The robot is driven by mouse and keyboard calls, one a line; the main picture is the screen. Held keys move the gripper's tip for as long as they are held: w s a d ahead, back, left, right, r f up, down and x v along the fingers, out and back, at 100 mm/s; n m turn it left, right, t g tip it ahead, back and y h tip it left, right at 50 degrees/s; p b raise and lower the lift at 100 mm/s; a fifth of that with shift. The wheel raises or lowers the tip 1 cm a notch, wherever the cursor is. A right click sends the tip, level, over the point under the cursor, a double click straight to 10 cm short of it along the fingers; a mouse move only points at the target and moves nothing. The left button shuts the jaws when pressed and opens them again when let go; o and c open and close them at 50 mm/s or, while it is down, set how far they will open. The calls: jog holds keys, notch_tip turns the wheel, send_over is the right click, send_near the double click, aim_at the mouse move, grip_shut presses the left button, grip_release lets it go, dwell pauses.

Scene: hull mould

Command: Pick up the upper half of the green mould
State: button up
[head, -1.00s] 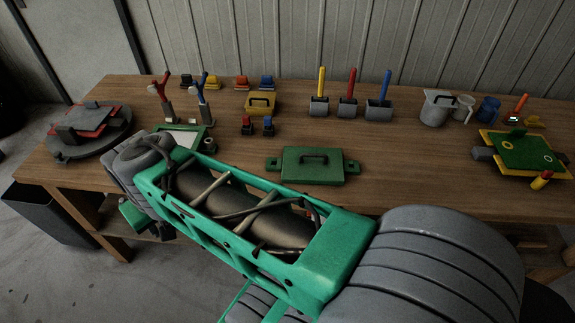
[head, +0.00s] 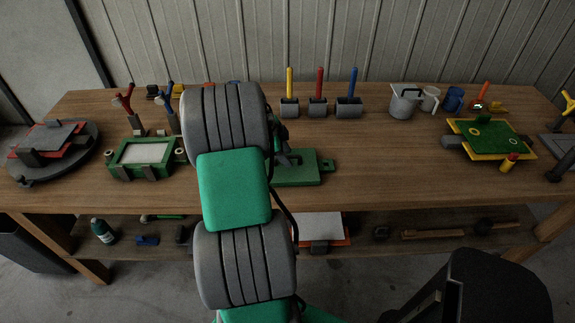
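The green mould (head: 308,172) lies on the workbench near the middle, a flat green block with a lug at its right end. Its left part is hidden behind my arm. I cannot tell its upper half from any lower half here. A small dark grey part (head: 288,158) shows over the mould's top beside my arm; it may be the end of my gripper or the mould's handle. My gripper's fingers are not clearly visible, so I cannot tell whether they are open or shut.
A green frame (head: 150,174) with a white inside stands left of my arm. Grey holders with yellow, red and blue handles (head: 318,107) stand behind the mould. A yellow-edged green board (head: 490,138) lies at the right. The bench (head: 390,180) is clear between mould and board.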

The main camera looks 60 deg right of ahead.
jog(key=shift+d+f, duration=0.1)
jog(key=shift+f, duration=0.1)
grip_shut()
jog(key=shift+r, duration=0.15)
dwell(1.2)
